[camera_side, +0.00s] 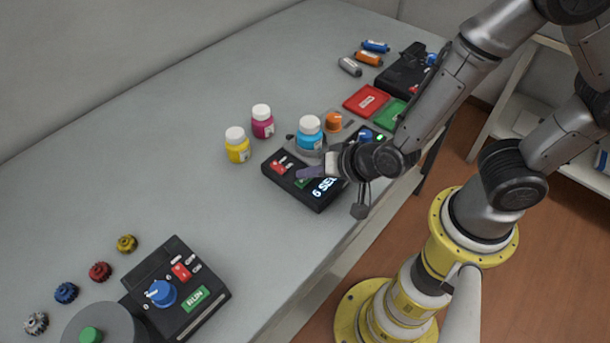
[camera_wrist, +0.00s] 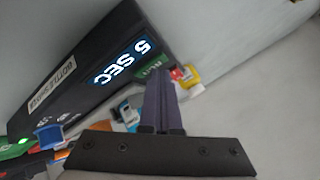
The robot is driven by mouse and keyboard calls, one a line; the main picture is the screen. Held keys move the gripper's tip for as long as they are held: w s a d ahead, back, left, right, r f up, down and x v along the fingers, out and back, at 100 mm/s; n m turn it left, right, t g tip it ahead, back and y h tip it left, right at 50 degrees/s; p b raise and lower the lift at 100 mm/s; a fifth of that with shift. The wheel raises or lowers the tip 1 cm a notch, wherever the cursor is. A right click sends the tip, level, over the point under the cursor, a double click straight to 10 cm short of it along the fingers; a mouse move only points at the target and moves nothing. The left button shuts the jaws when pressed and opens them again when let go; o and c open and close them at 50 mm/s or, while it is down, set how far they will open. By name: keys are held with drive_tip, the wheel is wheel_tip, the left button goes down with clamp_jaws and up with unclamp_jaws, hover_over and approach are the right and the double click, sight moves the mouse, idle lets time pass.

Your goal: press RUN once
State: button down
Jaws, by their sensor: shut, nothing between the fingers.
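The black bottle shaker (camera_side: 316,194) stands at the table's right edge, its display reading "5 SEC"; the display also shows in the wrist view (camera_wrist: 122,62). Its green RUN button (camera_wrist: 147,76) is partly covered by my fingers in the wrist view and mostly hidden in the side view. My gripper (camera_side: 303,173) is shut and empty, its purple-grey fingertips over the button's area. I cannot tell whether they touch the button. A second black device (camera_side: 168,300) at the lower left has its own green RUN button (camera_side: 195,299).
A cyan-labelled bottle (camera_side: 310,133) stands at the shaker's back, close to my wrist. Magenta (camera_side: 262,122) and yellow (camera_side: 237,145) bottles stand left of it. Red (camera_side: 366,100) and green (camera_side: 391,113) trays lie behind. The table between the two devices is clear.

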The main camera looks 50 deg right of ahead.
drive_tip(key=shift+r, duration=0.8)
wheel_tip(320, 180, up, 5)
idle(0.7)
drive_tip(key=shift+d, duration=0.1)
idle(0.4)
